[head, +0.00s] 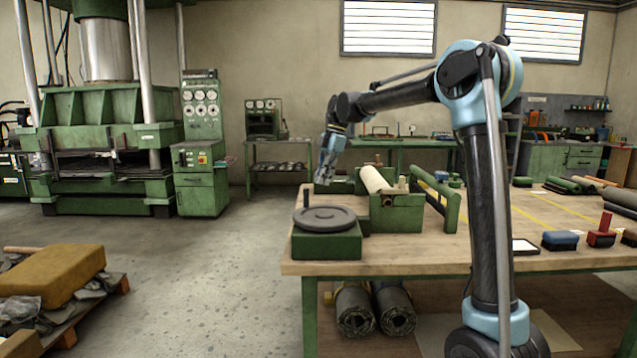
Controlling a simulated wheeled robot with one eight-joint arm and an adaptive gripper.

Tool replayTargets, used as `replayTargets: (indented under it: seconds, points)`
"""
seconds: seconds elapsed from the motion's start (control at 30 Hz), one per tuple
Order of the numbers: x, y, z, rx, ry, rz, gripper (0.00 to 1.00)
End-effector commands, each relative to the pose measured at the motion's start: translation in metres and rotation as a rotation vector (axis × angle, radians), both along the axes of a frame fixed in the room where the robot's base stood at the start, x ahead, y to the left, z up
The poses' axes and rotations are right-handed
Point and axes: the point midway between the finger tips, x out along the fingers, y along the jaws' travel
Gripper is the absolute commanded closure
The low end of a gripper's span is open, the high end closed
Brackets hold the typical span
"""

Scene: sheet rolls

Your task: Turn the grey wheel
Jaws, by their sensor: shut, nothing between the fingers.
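The grey wheel (325,217) lies flat on top of a green box (330,243) at the near left corner of the wooden table. My gripper (322,182) hangs from my arm, pointing down, above and behind the wheel. It looks shut and empty. A gap shows between its fingertips and the wheel, though the exact distance is hard to tell.
Right of the wheel, a green cradle (396,214) holds a cream roll (375,180). Green rolls (435,197) lie beyond it. A tablet (524,247), a blue block (560,241) and a red-handled tool (602,232) are on the table's right. Open floor (200,270) lies left of the table.

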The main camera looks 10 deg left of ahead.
Motion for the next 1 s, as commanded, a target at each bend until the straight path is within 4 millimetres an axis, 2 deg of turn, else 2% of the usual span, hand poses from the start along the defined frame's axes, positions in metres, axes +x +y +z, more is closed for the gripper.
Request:
replayTargets:
  seconds: [0.03, 0.3, 0.5, 0.7, 1.0]
  points:
    - [0.006, -0.007, 0.002, -0.001, 0.001, -0.003, 1.00]
    - [0.016, -0.015, 0.056, 0.001, -0.001, 0.000, 1.00]
    - [0.021, -0.019, 0.084, 0.000, 0.000, 0.002, 1.00]
    - [0.024, -0.022, 0.096, 0.001, -0.001, 0.003, 1.00]
    - [0.024, -0.022, 0.097, 0.001, -0.001, 0.003, 1.00]
